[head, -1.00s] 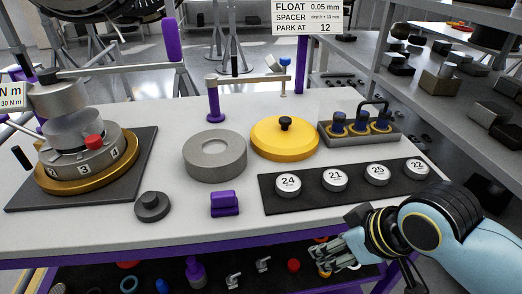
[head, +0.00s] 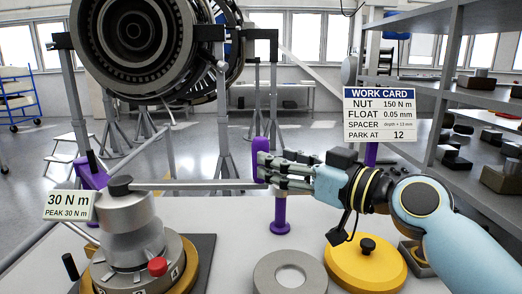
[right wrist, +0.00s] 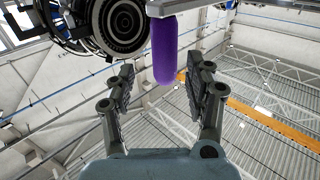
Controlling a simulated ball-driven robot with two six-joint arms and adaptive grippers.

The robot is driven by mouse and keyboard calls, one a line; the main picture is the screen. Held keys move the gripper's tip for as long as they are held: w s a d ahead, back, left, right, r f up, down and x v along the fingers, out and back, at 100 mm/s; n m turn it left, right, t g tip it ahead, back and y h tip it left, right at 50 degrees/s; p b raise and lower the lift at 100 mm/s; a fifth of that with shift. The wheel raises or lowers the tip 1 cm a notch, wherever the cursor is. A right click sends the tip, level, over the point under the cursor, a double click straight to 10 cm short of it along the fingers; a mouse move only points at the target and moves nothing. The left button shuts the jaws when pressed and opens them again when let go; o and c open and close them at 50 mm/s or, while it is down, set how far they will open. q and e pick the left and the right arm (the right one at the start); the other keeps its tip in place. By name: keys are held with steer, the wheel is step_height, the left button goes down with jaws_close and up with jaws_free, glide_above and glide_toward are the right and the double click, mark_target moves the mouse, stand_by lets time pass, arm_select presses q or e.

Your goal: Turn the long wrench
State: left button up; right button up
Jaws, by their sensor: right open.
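The long wrench (head: 195,185) is a grey bar that runs from the top of the grey torque unit (head: 130,225) to an upright purple handle (head: 261,150) at its right end. The handle (right wrist: 164,50) also shows in the right wrist view, lined up with the gap between my fingers. My right gripper (head: 268,168) is open at the handle, its fingers pointing left. In the right wrist view its fingers (right wrist: 160,78) stand apart; I cannot tell whether they touch the handle. A sign by the unit reads 30 N m, peak 30 N m. My left gripper is not in view.
A purple post (head: 280,213) stands below my right gripper. A grey ring (head: 290,275) and a yellow disc (head: 365,268) lie on the white bench. A work card (head: 380,114) hangs behind my right arm. Shelves (head: 470,100) stand at the right.

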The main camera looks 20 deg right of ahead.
mark_target(261, 181)
steer(key=x, duration=0.3)
steer(key=shift+a+r+p, duration=0.15)
steer(key=shift+a+p, duration=0.05)
steer(key=shift+p, duration=0.1)
steer(key=shift+w+a, duration=0.4)
steer(key=shift+w, duration=0.3)
steer(key=c, duration=0.4)
steer(key=shift+c, duration=0.8)
steer(key=c, duration=0.5)
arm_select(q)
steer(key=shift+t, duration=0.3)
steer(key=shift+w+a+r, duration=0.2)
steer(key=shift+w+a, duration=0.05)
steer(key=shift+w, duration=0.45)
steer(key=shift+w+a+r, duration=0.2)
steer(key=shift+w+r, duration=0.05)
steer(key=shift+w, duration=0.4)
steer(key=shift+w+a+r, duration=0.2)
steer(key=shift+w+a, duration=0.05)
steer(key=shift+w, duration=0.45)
arm_select(e)
steer(key=shift+a+f, duration=0.1)
steer(key=shift+f, duration=0.1)
jaws_close()
